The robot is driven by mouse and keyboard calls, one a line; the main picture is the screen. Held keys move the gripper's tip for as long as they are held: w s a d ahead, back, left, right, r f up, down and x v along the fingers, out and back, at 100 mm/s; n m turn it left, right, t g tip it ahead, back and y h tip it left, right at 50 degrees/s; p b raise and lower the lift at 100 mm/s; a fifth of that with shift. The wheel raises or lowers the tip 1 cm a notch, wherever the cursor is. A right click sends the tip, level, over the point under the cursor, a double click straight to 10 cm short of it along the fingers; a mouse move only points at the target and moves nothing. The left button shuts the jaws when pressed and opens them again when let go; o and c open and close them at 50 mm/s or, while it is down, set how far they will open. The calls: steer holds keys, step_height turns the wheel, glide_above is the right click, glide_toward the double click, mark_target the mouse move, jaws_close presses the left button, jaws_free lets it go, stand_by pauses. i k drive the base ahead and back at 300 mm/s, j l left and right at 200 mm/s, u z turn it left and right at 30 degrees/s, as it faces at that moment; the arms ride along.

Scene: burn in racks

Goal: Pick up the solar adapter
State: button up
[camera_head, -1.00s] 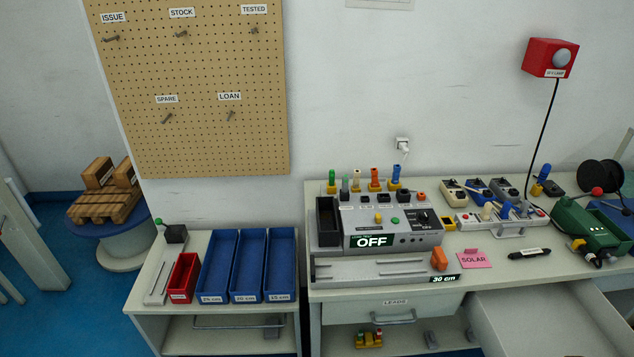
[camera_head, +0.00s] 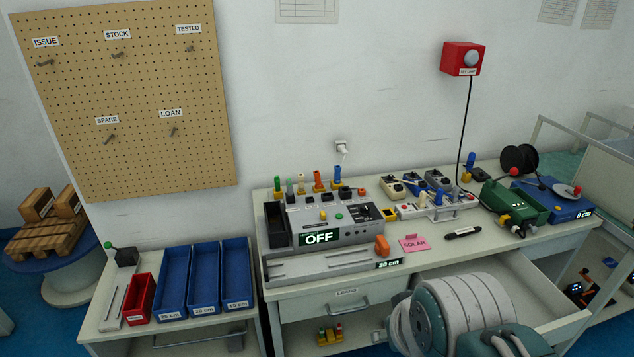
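A pink note marked SOLAR (camera_head: 414,244) lies flat on the bench top, right of the grey test unit (camera_head: 335,225), whose display reads OFF. I cannot tell which item is the solar adapter; none carries a label I can read as such. Several small adapter-like pieces with coloured posts stand along the back of the unit, among them an orange one (camera_head: 319,181) and a blue one (camera_head: 337,177). A yellow base with red and green posts (camera_head: 330,334) sits on the shelf below. My arm shows at the bottom, but my gripper is not in view.
An open drawer (camera_head: 530,318) juts out at the right, partly behind my arm. Blue bins (camera_head: 205,278) and a red bin (camera_head: 139,299) stand on the left table. A black marker (camera_head: 463,233) and a green machine (camera_head: 513,203) occupy the bench's right part.

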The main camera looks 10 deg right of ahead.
mark_target(318, 184)
steer(key=i+j+z, duration=0.1)
steer(key=i, duration=0.35)
steer(key=i+j+z, duration=0.1)
steer(key=i+j, duration=0.3)
